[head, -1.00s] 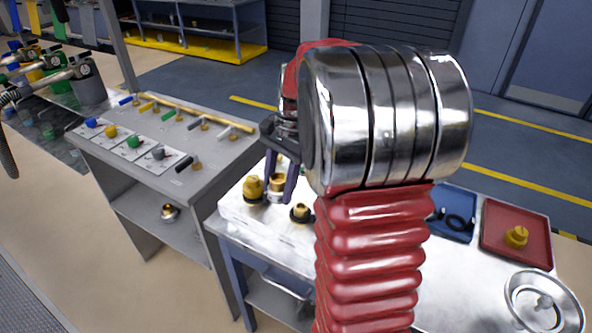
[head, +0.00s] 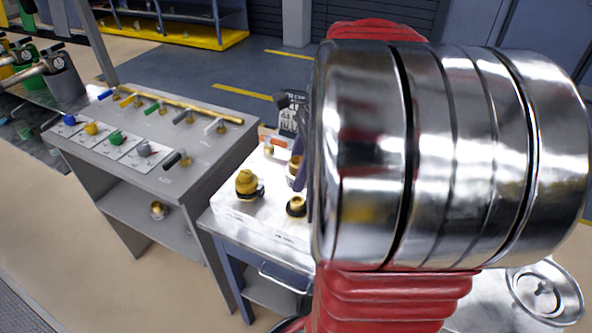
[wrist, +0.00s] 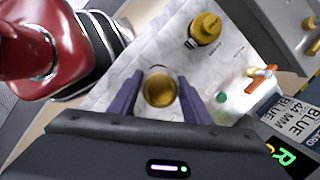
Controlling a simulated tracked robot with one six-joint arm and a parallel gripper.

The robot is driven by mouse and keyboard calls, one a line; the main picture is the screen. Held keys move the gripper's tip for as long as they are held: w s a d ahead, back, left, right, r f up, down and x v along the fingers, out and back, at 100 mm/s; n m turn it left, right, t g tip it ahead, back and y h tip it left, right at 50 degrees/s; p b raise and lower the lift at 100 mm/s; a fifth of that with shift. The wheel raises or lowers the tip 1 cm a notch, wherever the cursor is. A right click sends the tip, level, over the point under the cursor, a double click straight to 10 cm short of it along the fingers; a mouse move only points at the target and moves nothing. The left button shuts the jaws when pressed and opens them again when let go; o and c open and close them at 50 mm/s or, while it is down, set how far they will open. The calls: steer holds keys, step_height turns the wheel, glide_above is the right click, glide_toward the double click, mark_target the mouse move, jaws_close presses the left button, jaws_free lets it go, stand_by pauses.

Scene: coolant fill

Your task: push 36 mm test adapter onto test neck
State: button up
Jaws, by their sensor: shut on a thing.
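My gripper (wrist: 159,78) has its two purple fingers shut on a round brass piece (wrist: 158,92), which I take to be the 36 mm test adapter. In the head view its upper part (head: 294,166) shows beside a finger, largely hidden by my wrist. Whether it touches a neck beneath cannot be told. A short brass neck with a dark base (head: 296,206) stands in front of it on the white block. A taller yellow-brass fitting (head: 246,183) stands to its left and also shows upper right in the wrist view (wrist: 205,29). No size marks are readable on the brass parts.
A grey bench (head: 190,190) with coloured valve handles stands left. A label card reading BLUE 44 MM (wrist: 292,118) lies near an orange-and-white part (wrist: 260,77). A round metal dish (head: 545,292) is at lower right. My wrist hides much of the white block's table.

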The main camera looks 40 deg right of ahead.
mark_target(295, 200)
steer(key=shift+w+f, duration=0.1)
steer(key=shift+w+f, duration=0.1)
steer(key=shift+f, duration=2.7)
steer(key=shift+f, duration=1.6)
steer(key=o, duration=1.2)
steer(key=shift+r, duration=0.15)
steer(key=v, duration=1.3)
steer(key=shift+r, duration=0.25)
steer(key=shift+d+n, duration=0.1)
steer(key=shift+n, duration=0.2)
